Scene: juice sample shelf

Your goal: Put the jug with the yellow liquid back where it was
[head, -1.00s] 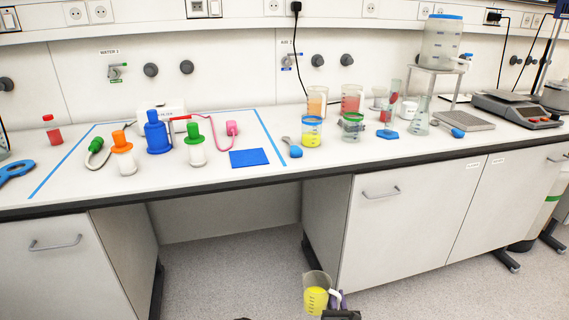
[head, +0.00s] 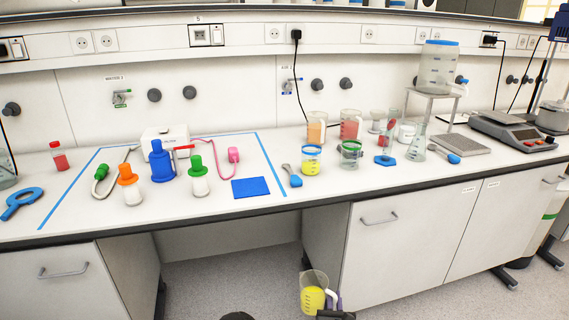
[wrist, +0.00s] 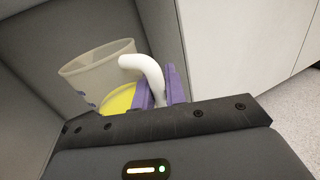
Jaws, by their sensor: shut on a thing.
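The jug (head: 313,293) with yellow liquid is a clear beaker-like vessel with a white handle. It is at the bottom middle of the head view, below the bench edge and in front of the cabinets. In the wrist view the jug (wrist: 105,75) is tilted in the picture, its yellow liquid low inside. My gripper (wrist: 162,88) has purple fingers shut on the jug's white handle. In the head view my gripper (head: 334,302) shows only partly at the bottom edge. On the bench, an orange-liquid jug (head: 317,127) and a red-liquid jug (head: 350,126) stand side by side at the back.
In front of these jugs stand a small yellow-liquid jar (head: 311,161) and a green-rimmed jar (head: 350,155). A blue-handled scoop (head: 292,176), blue hexagonal piece (head: 385,160) and flask (head: 417,143) are near. The bench's front edge (head: 330,194) lies above the held jug. Blue tape (head: 271,164) borders bottles at left.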

